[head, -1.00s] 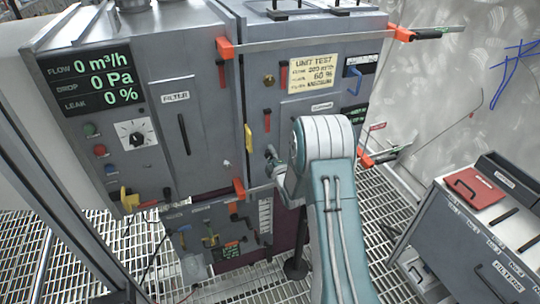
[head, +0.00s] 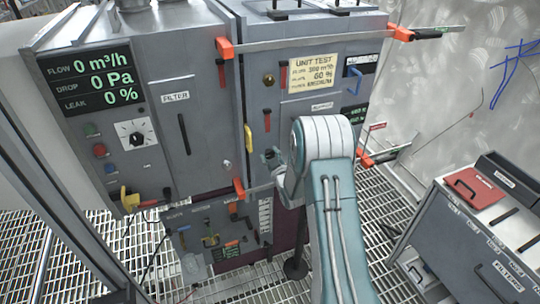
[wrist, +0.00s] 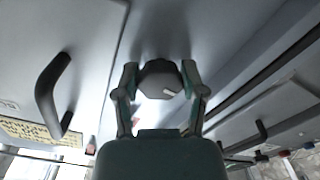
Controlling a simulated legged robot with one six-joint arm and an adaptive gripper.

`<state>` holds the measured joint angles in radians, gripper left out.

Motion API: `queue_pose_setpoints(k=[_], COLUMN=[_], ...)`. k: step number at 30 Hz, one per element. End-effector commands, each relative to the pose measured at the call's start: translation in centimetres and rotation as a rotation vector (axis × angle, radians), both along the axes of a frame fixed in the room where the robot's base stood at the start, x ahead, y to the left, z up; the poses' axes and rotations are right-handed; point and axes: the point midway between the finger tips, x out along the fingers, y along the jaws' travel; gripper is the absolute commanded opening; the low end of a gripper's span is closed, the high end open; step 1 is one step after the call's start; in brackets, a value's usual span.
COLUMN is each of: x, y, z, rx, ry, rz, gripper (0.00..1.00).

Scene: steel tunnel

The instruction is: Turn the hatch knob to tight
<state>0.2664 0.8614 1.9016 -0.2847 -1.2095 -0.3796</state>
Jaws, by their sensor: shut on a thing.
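The hatch knob (wrist: 158,78) is dark and faceted, with a short white mark on its face, in the upper middle of the wrist view. My gripper (wrist: 160,82) has one finger on each side of the knob and is shut on it. In the head view my gripper (head: 271,156) is small and partly hidden by my arm, at the front of the right-hand cabinet (head: 325,120). The knob cannot be made out there. The tight marking cannot be read in either view.
A black handle (wrist: 52,95) stands out at the left of the wrist view. In the head view, orange-ended bars (head: 310,42) cross the cabinet front. A yellow note (head: 313,73) hangs above my arm. A grey drawer cabinet (head: 475,225) stands at the right over grated floor.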

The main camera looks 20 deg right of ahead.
Motion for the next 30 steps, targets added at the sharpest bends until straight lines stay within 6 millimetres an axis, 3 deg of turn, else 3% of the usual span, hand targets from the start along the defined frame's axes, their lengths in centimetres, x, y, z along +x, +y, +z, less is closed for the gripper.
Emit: queue_pose_setpoints(k=[1,30], x=[-0.19,-0.29], y=[0.04,0.34], z=[-0.66,-0.82], rx=[0.047,0.968], ry=[0.017,0.019], rz=[-0.001,-0.005], gripper=[0.06,0.06])
